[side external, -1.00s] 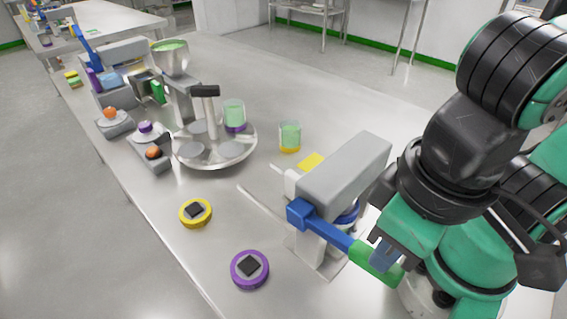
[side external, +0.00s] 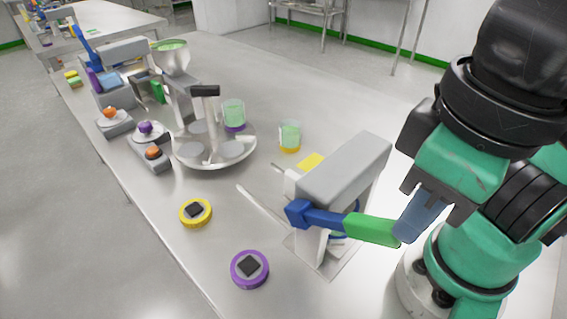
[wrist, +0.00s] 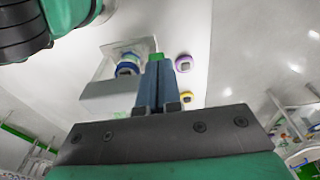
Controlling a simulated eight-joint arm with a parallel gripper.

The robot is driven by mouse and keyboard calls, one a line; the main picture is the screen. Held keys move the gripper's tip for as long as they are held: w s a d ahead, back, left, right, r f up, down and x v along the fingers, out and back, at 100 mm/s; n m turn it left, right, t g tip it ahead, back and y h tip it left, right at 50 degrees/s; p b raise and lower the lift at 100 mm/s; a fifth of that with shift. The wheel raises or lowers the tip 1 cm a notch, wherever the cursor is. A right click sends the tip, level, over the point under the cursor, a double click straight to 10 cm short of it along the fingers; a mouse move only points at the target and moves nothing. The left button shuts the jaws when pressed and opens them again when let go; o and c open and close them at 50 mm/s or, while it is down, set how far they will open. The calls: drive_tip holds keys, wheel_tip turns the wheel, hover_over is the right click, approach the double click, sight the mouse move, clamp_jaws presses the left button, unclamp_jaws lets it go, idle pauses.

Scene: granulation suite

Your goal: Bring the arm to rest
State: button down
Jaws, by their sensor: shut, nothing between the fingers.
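My gripper (side external: 405,236) is shut and empty, with its blue-grey fingers together. Its fingertips overlap the end of the green handle (side external: 372,229) in the side view; whether they touch it I cannot tell. The handle ends a blue lever (side external: 322,217) on the grey press (side external: 345,172). In the wrist view the shut fingers (wrist: 156,66) point up the picture, with a bit of the green handle (wrist: 155,57) just beyond the tips. A blue and white round thing (wrist: 128,65) sits by the press; the press head partly hides it in the side view.
A purple ring (side external: 250,268) and a yellow ring (side external: 195,213) lie on the steel table (side external: 150,225). Small dishes (side external: 147,134) are further left.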

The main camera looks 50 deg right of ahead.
drive_tip(key=w+f, duration=0.1)
drive_tip(key=w, duration=0.3)
drive_tip(key=w+f+t, duration=0.1)
drive_tip(key=w, duration=0.2)
drive_tip(key=w+d+f+m+t+y, duration=0.1)
drive_tip(key=w+f, duration=0.1)
drive_tip(key=w, duration=0.2)
drive_tip(key=shift+w, duration=0.3)
drive_tip(key=w+d+f+t, duration=0.2)
drive_tip(key=w+d, duration=0.1)
drive_tip(key=d, duration=0.3)
drive_tip(key=w+d+f+n+t+h, duration=0.1)
drive_tip(key=w+d+f+t, duration=0.1)
drive_tip(key=w+d, duration=0.2)
drive_tip(key=shift+d, duration=1.1)
